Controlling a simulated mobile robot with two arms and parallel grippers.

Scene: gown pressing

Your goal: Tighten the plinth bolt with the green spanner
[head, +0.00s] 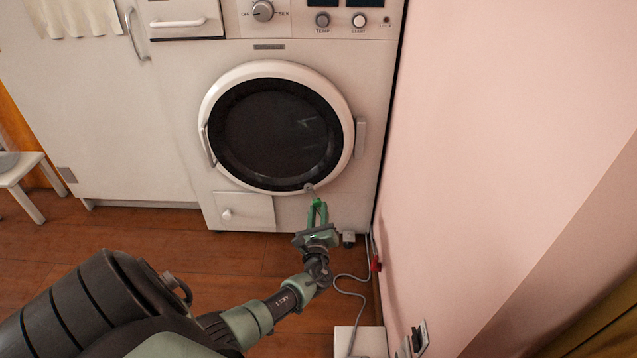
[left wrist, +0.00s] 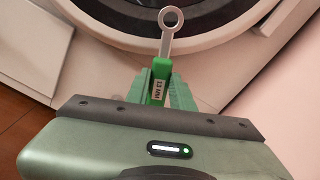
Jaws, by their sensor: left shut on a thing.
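The green spanner (head: 318,206) stands out from my left gripper (head: 316,222) in the head view, in front of the lower part of the machine. My left gripper (left wrist: 161,92) is shut on the spanner's green handle (left wrist: 159,76), which bears a white label. I cannot make out the plinth bolt in either view. My right gripper is not in view.
The white machine (head: 296,215) has a round dark door (head: 275,134) and a small lower flap (head: 245,211). A pink wall (head: 480,140) stands close on the right. A grey cable (head: 350,293) runs over the wooden floor to a white box (head: 361,341). A stool (head: 22,172) stands far left.

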